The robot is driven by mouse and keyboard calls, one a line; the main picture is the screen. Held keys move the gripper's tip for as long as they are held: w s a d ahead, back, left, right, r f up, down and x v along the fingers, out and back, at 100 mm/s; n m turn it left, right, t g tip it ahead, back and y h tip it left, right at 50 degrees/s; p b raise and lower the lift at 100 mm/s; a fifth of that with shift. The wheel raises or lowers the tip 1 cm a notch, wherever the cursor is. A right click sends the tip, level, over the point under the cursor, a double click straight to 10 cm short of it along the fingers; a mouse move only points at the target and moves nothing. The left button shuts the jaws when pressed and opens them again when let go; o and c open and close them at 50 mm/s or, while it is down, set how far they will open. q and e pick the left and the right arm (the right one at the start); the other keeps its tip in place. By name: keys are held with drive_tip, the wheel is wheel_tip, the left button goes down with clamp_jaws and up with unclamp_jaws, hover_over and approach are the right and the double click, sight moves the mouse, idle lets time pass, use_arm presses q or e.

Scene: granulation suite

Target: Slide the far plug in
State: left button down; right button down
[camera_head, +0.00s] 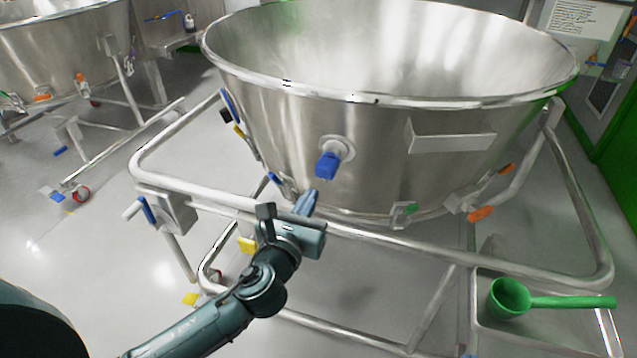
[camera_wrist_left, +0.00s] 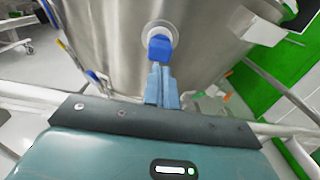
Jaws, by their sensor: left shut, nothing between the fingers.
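A blue plug (camera_head: 327,165) sits in a round pale port (camera_head: 342,150) on the front wall of the large steel bowl (camera_head: 285,120). The plug sticks out towards me and points slightly down. It also shows in the left wrist view (camera_wrist_left: 160,47), straight ahead of the fingers. My left gripper (camera_head: 308,203) is shut and empty, just below the plug in the head view. In the left wrist view its fingertips (camera_wrist_left: 161,70) are close under the plug; I cannot tell whether they touch it. My right gripper is not in view.
A tubular steel frame (camera_head: 400,245) surrounds the bowl, and my left arm reaches over its front rail. A green scoop (camera_head: 510,297) lies in a steel tray at the lower right. Another steel vessel (camera_head: 60,50) stands at the back left. Open floor lies to the left.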

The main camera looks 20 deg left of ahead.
sight(322, 171)
use_arm(q)
drive_tip(key=w, duration=0.5)
drive_tip(key=shift+w+d+b, duration=0.1)
drive_tip(key=shift+w+b, duration=0.2)
drive_tip(key=shift+w, duration=0.1)
drive_tip(key=w, duration=0.3)
drive_tip(key=shift+w+d+p, duration=0.1)
drive_tip(key=shift+w+p, duration=0.1)
drive_tip(key=shift+p, duration=0.15)
drive_tip(key=shift+r, duration=0.2)
